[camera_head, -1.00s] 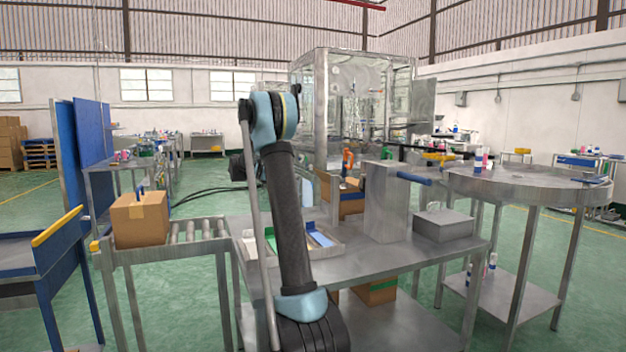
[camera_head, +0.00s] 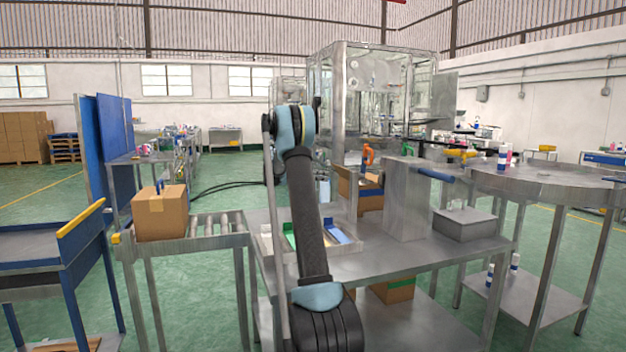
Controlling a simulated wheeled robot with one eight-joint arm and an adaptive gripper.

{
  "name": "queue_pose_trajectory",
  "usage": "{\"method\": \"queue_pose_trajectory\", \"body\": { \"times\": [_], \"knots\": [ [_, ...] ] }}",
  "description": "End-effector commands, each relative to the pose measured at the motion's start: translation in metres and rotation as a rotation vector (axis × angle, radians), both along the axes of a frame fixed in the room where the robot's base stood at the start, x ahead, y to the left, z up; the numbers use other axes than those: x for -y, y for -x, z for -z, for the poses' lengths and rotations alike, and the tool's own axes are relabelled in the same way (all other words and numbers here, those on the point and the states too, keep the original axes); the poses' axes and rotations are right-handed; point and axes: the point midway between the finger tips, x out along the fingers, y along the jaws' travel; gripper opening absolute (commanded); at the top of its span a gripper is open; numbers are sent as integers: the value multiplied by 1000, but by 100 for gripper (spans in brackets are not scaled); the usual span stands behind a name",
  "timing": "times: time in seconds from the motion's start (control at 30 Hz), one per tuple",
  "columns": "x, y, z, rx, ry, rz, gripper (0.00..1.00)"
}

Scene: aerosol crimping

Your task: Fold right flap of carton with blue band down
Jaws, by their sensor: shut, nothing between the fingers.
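An open brown carton (camera_head: 370,200) stands on the steel table, with a raised flap (camera_head: 346,184) at its left. My arm rises through the middle of the view and bends away at the top. My gripper is hidden behind the arm.
The steel table (camera_head: 375,262) holds a tall grey box (camera_head: 405,198), a low grey box (camera_head: 464,223) and a tray with green and blue strips. A carton with a green band (camera_head: 400,290) is under the table. A round steel table (camera_head: 545,185) stands at the right.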

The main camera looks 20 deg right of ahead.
Motion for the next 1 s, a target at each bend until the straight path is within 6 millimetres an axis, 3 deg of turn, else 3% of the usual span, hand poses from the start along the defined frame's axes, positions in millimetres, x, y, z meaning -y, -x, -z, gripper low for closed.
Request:
{"method": "queue_pose_trajectory", "body": {
  "times": [0.1,0.4,1.0],
  "knots": [
    [22,0,4,-1,0,3,0],
    [47,-1,-17,0,0,1,0],
    [55,0,-22,0,-10,5,0]
  ]
}}
